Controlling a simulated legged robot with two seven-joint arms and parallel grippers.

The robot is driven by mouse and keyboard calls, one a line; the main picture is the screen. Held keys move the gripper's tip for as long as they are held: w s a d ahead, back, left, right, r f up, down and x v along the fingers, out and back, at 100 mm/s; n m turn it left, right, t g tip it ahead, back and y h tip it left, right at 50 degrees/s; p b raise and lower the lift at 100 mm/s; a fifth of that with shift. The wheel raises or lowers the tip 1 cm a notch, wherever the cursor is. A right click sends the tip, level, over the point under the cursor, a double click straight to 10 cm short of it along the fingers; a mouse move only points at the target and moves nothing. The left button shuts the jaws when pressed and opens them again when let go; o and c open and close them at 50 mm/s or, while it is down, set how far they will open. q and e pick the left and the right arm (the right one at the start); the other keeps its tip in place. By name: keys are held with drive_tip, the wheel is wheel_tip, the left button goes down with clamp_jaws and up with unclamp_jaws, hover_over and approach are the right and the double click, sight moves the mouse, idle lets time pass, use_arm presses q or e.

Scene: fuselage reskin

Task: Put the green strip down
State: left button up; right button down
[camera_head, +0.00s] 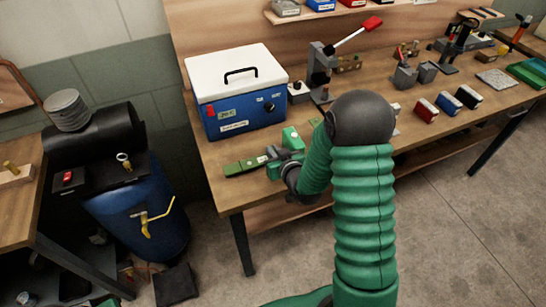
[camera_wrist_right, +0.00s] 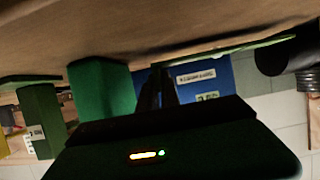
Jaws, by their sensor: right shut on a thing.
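The green strip (camera_head: 243,166) is a flat, dark green piece with a pale label. It lies roughly level at the left front corner of the workbench, in front of the blue box. My right gripper (camera_head: 272,159) is shut on its right part, low over the bench top. In the wrist view, which is upside down, the strip (camera_wrist_right: 245,49) runs close along the bench surface beside the dark fingers (camera_wrist_right: 157,88). I cannot tell whether it touches the wood. The gripper hides the strip's right end. My left gripper is not in view.
A blue box with a white lid (camera_head: 238,92) stands just behind the strip. A green block (camera_head: 292,138) is right beside my gripper. A lever press (camera_head: 322,65) stands farther back. The bench's front edge (camera_head: 240,208) is close. Red, blue and black blocks (camera_head: 426,110) lie to the right.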

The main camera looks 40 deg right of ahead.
drive_tip(key=shift+f, duration=0.65)
drive_tip(key=c, duration=1.6)
unclamp_jaws()
drive_tip(key=shift+o, duration=0.2)
